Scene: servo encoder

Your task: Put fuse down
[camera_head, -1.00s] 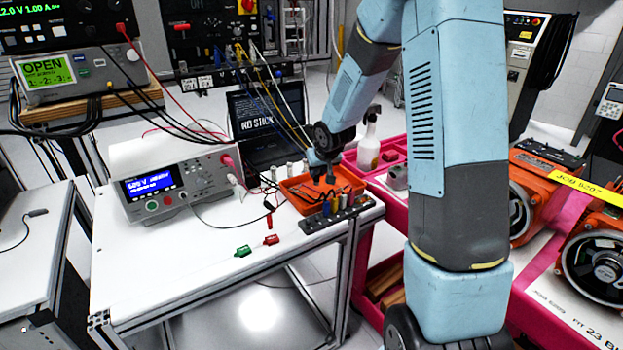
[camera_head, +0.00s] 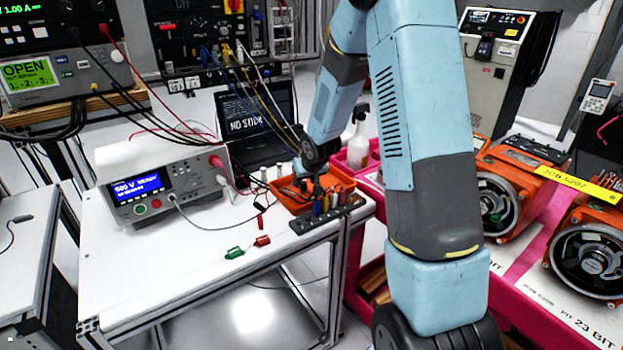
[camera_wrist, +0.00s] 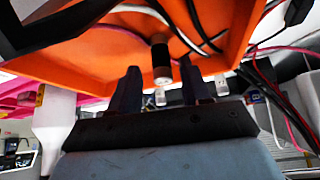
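A dark cylinder with a pale end (camera_wrist: 161,62), apparently the fuse, shows in the wrist view against the orange tray (camera_wrist: 85,55). My gripper (camera_wrist: 160,68) has its two dark fingers apart. The cylinder appears between the fingertips, with a visible gap on each side. Whether it rests on the tray cannot be told. In the head view my gripper (camera_head: 311,186) points down at the orange tray (camera_head: 343,178) on the white bench. The fuse cannot be made out there.
A dark rack with coloured pieces (camera_head: 325,216) lies along the tray's front edge. A tester (camera_head: 160,188), a laptop (camera_head: 258,118) and cables crowd the left and back. Green (camera_head: 234,252) and red (camera_head: 262,241) parts lie near the front edge.

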